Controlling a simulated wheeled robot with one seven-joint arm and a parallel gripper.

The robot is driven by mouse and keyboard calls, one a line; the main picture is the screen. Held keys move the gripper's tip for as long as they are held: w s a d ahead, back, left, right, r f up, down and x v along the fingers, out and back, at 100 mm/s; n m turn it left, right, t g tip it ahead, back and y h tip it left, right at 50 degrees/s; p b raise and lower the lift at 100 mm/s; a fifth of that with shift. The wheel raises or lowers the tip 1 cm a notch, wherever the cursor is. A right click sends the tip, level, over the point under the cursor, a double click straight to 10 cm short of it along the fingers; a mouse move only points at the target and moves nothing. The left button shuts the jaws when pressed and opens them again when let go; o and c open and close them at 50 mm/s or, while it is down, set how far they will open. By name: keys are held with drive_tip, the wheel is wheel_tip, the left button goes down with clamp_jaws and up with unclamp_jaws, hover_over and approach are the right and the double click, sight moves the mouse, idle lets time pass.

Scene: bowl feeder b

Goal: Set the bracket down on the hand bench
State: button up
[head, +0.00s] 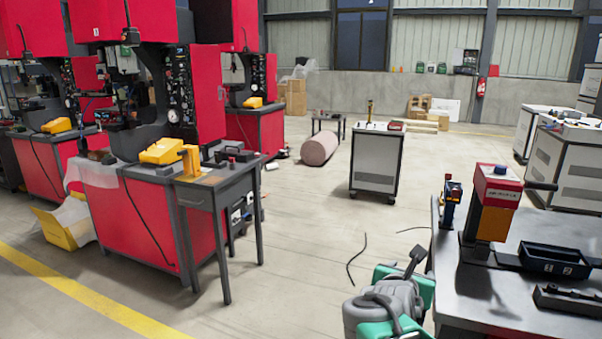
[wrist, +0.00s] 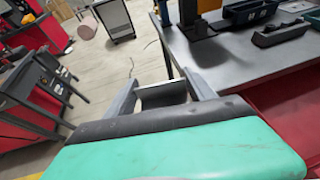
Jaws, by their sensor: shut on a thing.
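My gripper (wrist: 160,88) is shut on a grey piece, seemingly the bracket (wrist: 162,96), with a pale upper edge between the two fingers in the wrist view. In the head view my gripper (head: 415,262) is at the lower middle, just left of a grey-topped bench (head: 480,310), which I take for the hand bench. The bracket cannot be made out clearly there. The bench also shows in the wrist view (wrist: 235,62), ahead and to the right of my gripper. The held piece appears apart from the bench top, over its left edge or the floor; I cannot tell which.
On the bench stand a red and orange hand press (head: 495,205), a small blue device (head: 451,200), a dark bin (head: 555,260) and a dark tray (head: 568,301). A dark table (head: 235,178) stands at the left. Bare bench top shows near the front left.

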drive_tip(key=a+r+n+t+y+p, duration=0.2)
drive_tip(key=a+n+y+p, duration=0.1)
drive_tip(key=a+p, duration=1)
drive_tip(key=shift+w+a+r+n+y+p, duration=0.25)
drive_tip(key=shift+n+y+p, duration=0.2)
drive_tip(key=shift+p, duration=0.4)
drive_tip(key=shift+w+d, duration=0.1)
drive_tip(key=shift+d, duration=0.1)
